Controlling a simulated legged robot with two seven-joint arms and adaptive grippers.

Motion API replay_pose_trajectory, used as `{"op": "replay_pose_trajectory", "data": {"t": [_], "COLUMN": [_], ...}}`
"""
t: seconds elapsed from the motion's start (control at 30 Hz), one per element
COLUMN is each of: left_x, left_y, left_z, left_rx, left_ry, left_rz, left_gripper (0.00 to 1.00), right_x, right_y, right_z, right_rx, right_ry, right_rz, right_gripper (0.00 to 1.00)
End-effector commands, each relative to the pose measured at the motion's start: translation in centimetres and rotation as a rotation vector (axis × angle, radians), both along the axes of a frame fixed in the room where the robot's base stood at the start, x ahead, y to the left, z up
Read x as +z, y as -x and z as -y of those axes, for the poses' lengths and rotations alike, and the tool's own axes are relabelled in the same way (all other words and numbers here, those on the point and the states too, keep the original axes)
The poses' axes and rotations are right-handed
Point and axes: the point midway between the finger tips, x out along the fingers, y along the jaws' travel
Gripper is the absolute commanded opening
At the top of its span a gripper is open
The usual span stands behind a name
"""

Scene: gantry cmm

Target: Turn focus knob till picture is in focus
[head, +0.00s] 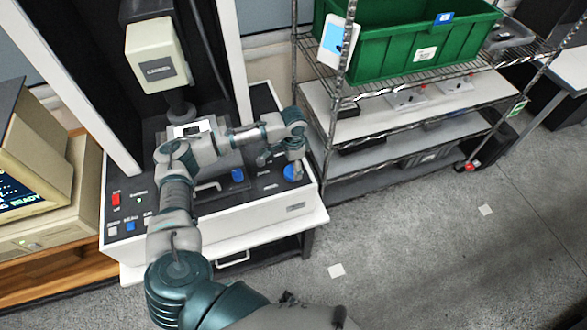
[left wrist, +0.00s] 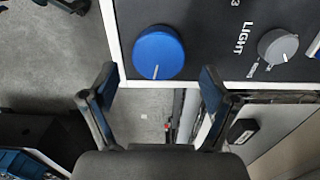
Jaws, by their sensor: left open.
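A round blue knob (head: 292,172) stands at the right front of the measuring machine's black panel (head: 262,112). My left gripper (head: 279,157) is over that corner of the panel, beside this knob. In the left wrist view a blue knob (left wrist: 158,52) with a pale index line lies just beyond my open fingers (left wrist: 158,75), roughly centred between them and apart from both. Its label is not visible. A second blue knob (head: 237,174) sits further left on the panel. The monitor (head: 22,193) at the left is partly cut off and shows READY. My right gripper is out of view.
A grey knob (left wrist: 277,46) marked LIGHT is to the right in the left wrist view. The machine's measuring head (head: 158,62) hangs above the panel. A wire rack (head: 420,150) with a green bin (head: 395,55) stands close on the right. The floor in front is mostly clear.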

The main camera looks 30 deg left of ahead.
Motion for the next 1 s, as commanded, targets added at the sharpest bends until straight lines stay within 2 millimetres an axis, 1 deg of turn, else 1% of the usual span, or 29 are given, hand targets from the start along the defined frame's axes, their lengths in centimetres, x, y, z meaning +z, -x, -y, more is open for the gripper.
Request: {"op": "replay_pose_trajectory", "data": {"t": [0.03, 0.2, 0.33, 0.53, 0.57, 0.6, 0.67, 0.7, 0.77, 0.8, 0.9, 1.0], "left_x": [-0.8, -2.4, -2.7, -2.7, -2.7, -2.7, -2.7, -2.7, -2.7, -2.7, -2.7, -2.4], "left_y": [0.0, 0.0, 0.0, 0.0, 0.0, 0.0, 0.0, 0.0, 0.0, 0.0, 0.0, 0.0], "left_z": [0.0, 0.0, 0.0, 0.0, 0.0, 0.0, 0.0, 0.0, 0.0, 0.0, 0.0, 0.0], "left_rx": [0.000, 0.000, -0.001, -0.001, 0.000, 0.000, 0.000, 0.000, 0.000, 0.000, -0.004, -0.041], "left_ry": [0.000, 0.000, 0.000, 0.000, 0.000, 0.000, 0.000, -0.001, -0.001, 0.000, -0.001, 0.000], "left_rz": [-0.001, 0.000, 0.000, 0.000, 0.000, 0.000, 0.000, 0.001, 0.001, 0.001, 0.001, 0.000], "left_gripper": [0.86, 0.86, 0.86, 0.86, 0.79, 0.69, 0.54, 0.44, 0.29, 0.26, 0.26, 0.26], "right_x": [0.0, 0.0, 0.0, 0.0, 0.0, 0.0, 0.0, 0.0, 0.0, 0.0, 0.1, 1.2], "right_y": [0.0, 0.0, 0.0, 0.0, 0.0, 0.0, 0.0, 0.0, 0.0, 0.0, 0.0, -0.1], "right_z": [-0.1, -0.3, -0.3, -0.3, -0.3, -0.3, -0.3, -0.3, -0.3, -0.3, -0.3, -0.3], "right_rx": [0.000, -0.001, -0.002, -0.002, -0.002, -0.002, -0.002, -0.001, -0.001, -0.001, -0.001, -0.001], "right_ry": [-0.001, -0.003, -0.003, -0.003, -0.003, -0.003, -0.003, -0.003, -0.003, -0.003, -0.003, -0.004], "right_rz": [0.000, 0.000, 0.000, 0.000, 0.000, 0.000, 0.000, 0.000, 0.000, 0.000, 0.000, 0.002], "right_gripper": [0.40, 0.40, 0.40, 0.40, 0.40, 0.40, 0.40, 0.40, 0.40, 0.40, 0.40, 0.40]}}
